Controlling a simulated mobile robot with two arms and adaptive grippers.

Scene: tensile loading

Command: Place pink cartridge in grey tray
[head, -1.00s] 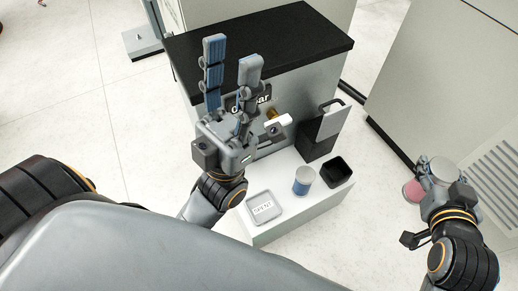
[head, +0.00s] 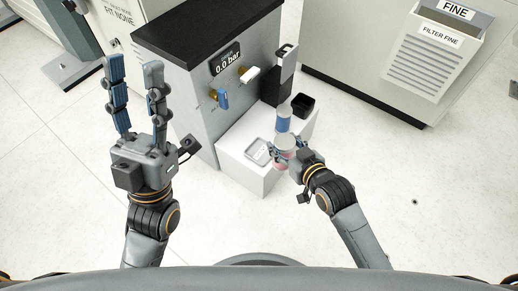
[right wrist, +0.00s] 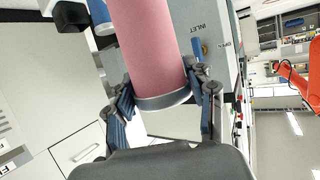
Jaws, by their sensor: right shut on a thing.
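The pink cartridge (right wrist: 148,45), a pink cylinder with a grey end rim, is between the fingers of my right gripper (right wrist: 163,95) in the right wrist view. In the head view my right gripper (head: 284,152) holds it above the white bench's right front part, and the cartridge is largely hidden by the fingers. The grey tray (head: 258,152), shallow with a white label inside, lies on the bench just left of this gripper. My left gripper (head: 134,68) is open and empty, left of the cabinet, fingers pointing up in the picture.
A blue cartridge (head: 284,122) with a pale top stands on the bench (head: 240,172) just behind my right gripper. A black open bin (head: 302,104) is behind it. The cabinet (head: 185,65) has a blue lever (head: 223,98) and white handle (head: 250,75) projecting over the bench.

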